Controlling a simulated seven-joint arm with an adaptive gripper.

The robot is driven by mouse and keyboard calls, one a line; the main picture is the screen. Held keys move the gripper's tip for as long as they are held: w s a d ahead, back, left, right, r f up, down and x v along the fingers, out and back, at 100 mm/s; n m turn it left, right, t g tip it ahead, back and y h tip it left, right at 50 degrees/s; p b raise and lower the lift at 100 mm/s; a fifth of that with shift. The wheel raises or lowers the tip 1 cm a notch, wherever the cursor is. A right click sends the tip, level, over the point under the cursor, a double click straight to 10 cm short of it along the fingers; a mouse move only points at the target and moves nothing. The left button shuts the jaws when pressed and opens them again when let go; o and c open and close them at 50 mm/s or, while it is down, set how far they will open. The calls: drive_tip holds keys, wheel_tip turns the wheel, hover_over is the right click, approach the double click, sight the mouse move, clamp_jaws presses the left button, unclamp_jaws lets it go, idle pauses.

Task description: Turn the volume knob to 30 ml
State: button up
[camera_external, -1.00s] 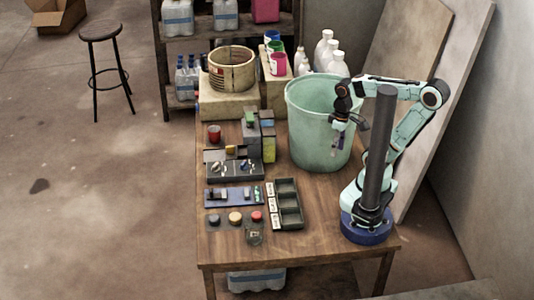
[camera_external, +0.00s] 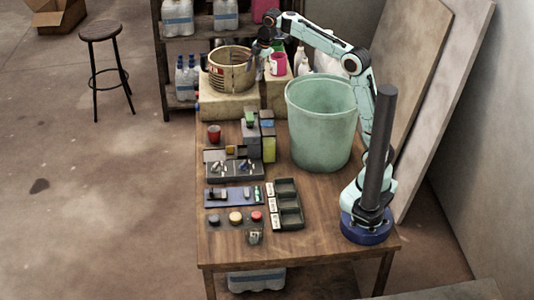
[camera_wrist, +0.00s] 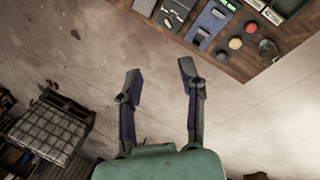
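I cannot make out a volume knob or any ml marks for certain. A grey dispenser-like device (camera_external: 251,133) with a green part on top stands at the middle left of the table, beside a yellow-green container (camera_external: 269,149). In front of it is a dark panel (camera_external: 234,170) with small fittings. My gripper (camera_external: 262,46) is high at the back of the table, near the round tub and pots, well away from the device. In the wrist view my gripper (camera_wrist: 158,78) has its fingers spread, with only floor between them.
A large green vat (camera_external: 320,125) stands right of the device. A round tub (camera_external: 232,70) and a pink pot (camera_external: 278,64) are at the back. A blue panel (camera_external: 234,196), coloured buttons (camera_external: 235,218) and a compartment tray (camera_external: 288,205) lie in front.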

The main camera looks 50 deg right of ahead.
drive_tip(key=w+a+f+n, duration=0.25)
drive_tip(key=w+f, duration=0.35)
drive_tip(key=w, duration=0.3)
drive_tip(key=g, duration=0.1)
hover_over(215, 165)
drive_tip(key=w+d, duration=0.2)
drive_tip(key=d, duration=0.1)
drive_tip(key=s+f+x, duration=0.1)
drive_tip(key=s+x, duration=0.1)
drive_tip(key=x, duration=0.8)
drive_tip(key=f+g, duration=0.1)
drive_tip(key=f, duration=0.5)
drive_tip(key=s+a+f, duration=0.1)
drive_tip(key=f, duration=0.6)
drive_tip(key=s+a+f+n+g, duration=0.1)
drive_tip(key=f, duration=0.6)
drive_tip(key=shift+a+f+g+h, duration=0.15)
drive_tip(key=shift+f+g+h, duration=0.1)
drive_tip(key=shift+g+h, duration=0.05)
clamp_jaws()
